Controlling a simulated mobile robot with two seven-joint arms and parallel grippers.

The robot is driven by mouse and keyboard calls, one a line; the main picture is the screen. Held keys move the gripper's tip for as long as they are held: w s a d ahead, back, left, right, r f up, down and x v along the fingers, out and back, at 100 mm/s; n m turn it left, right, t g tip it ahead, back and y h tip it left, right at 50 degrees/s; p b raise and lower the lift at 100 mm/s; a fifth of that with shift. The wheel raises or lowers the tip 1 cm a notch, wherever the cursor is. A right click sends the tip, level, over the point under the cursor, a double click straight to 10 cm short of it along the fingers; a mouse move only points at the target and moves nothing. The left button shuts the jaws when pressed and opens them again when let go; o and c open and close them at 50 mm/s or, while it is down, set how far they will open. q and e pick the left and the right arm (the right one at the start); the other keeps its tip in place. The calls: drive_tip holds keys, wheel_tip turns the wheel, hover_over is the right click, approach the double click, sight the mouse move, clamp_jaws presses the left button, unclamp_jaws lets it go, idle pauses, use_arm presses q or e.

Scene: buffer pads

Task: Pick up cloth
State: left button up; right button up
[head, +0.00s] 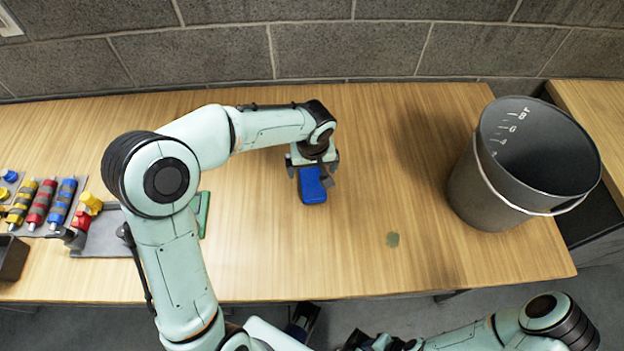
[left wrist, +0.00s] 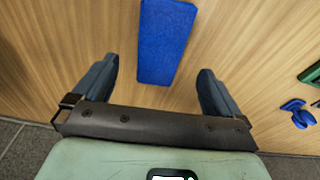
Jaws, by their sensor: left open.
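A blue rectangular cloth or pad (head: 312,188) lies on the wooden table near the middle. In the left wrist view the blue cloth (left wrist: 163,42) has a textured face and its near end lies between and ahead of the fingers. My left gripper (head: 314,176) is above it, pointing down, and hides its far end in the head view. The left gripper (left wrist: 158,66) is open, with one finger on each side of the cloth and visible gaps between.
A dark grey bucket (head: 470,185) stands at the table's right end. Coloured cylinders (head: 40,203) and small parts lie at the left. A green item (head: 203,213) is partly behind my left arm. A small green spot (head: 392,240) is on the table. A brick wall (head: 340,50) runs behind.

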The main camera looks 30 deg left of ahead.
sight(312, 178)
use_arm(q)
drive_tip(key=f, duration=0.5)
drive_tip(key=shift+w+a, duration=0.1)
drive_tip(key=shift+w, duration=0.2)
drive_tip(key=shift+r, duration=0.1)
drive_tip(key=c, duration=1.1)
drive_tip(key=shift+c, duration=0.2)
wheel_tip(312, 178, up, 20)
drive_tip(key=p, duration=0.2)
drive_tip(key=shift+o, duration=0.6)
